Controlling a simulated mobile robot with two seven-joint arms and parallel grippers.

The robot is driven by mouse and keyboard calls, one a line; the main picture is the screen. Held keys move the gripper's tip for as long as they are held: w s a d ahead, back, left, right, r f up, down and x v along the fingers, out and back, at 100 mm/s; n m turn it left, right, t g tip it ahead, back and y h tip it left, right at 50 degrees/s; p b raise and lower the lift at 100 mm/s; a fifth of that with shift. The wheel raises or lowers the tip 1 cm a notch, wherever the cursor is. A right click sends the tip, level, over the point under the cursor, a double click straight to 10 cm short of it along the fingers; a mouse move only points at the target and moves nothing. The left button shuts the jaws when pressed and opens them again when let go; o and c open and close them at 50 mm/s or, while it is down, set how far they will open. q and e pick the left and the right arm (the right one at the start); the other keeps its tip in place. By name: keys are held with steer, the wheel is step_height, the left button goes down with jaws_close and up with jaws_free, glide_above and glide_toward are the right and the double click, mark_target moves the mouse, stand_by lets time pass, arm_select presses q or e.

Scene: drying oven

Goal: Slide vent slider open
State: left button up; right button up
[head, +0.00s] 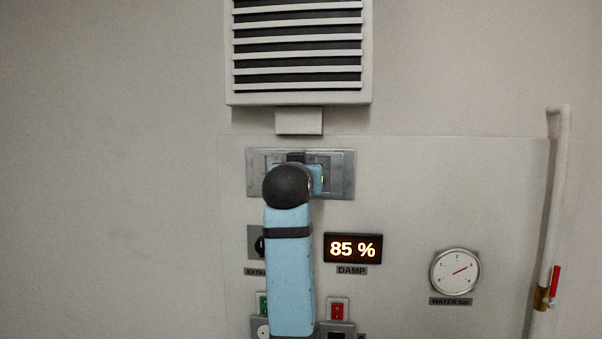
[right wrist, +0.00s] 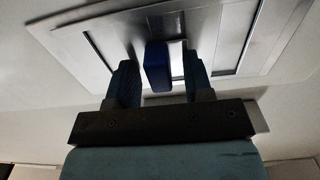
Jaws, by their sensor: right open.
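The vent slider is a grey metal plate (head: 345,175) with a recessed slot, set in the wall below the louvred vent. Its small dark knob (head: 296,157) is just visible above my right wrist in the head view. In the right wrist view the knob (right wrist: 157,66) looks dark blue and stands between the two fingers of my right gripper (right wrist: 159,75). The fingers are open, one on each side, with visible gaps to the knob. The slot (right wrist: 222,50) shows to the right of the knob in that view. My right arm hides part of the plate. My left gripper is not in view.
The louvred vent (head: 298,50) is above the plate. Below are a DAMP display (head: 352,249) reading 85 %, a water gauge (head: 455,271) and a red button (head: 338,309). A pipe with a red valve handle (head: 555,281) runs at right. The wall at left is bare.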

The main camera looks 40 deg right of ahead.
steer(key=shift+c, duration=0.5)
jaws_close()
steer(key=shift+s+d+p, duration=0.3)
steer(key=shift+s+d, duration=0.65)
steer(key=shift+s, duration=0.25)
steer(key=shift+c, duration=1.1)
jaws_free()
steer(key=o, duration=0.3)
steer(key=shift+s+d, duration=0.2)
steer(key=shift+s, duration=0.05)
steer(key=shift+w+a, duration=0.1)
